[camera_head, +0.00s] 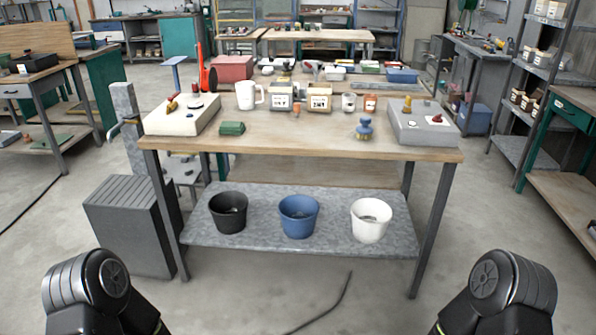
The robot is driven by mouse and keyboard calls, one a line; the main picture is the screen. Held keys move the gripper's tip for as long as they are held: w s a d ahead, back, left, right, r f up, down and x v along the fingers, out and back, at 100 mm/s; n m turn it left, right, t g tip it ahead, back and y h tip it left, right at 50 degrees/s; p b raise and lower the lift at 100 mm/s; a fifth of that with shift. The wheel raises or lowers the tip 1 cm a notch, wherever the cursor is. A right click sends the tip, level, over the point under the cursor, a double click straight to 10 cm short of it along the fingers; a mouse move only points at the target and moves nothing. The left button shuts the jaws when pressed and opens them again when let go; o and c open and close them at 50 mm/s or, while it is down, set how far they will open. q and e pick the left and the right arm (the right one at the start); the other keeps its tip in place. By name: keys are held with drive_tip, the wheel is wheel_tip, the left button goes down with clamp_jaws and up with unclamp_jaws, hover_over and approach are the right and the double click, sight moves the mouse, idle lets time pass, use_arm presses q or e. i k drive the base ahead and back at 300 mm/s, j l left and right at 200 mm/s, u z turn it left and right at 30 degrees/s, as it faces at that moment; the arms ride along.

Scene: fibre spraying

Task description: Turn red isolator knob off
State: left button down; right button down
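A cream box (182,124) stands at the left end of the wooden workbench (300,144). A grey box (421,130) stands at the right end of the bench. Only my arm links show at the bottom corners; both grippers are out of view.
Between the boxes are a green block (232,128), a white mug (248,96), labelled containers (320,98) and a blue knobbed object (365,128). Black, blue and white buckets stand on the lower shelf (300,249). A dark ribbed cabinet (131,232) stands at left.

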sight(437, 118)
drive_tip(key=i+l, duration=0.15)
drive_tip(key=i, duration=0.8)
drive_tip(key=i+l+z, duration=0.1)
drive_tip(key=i, duration=0.85)
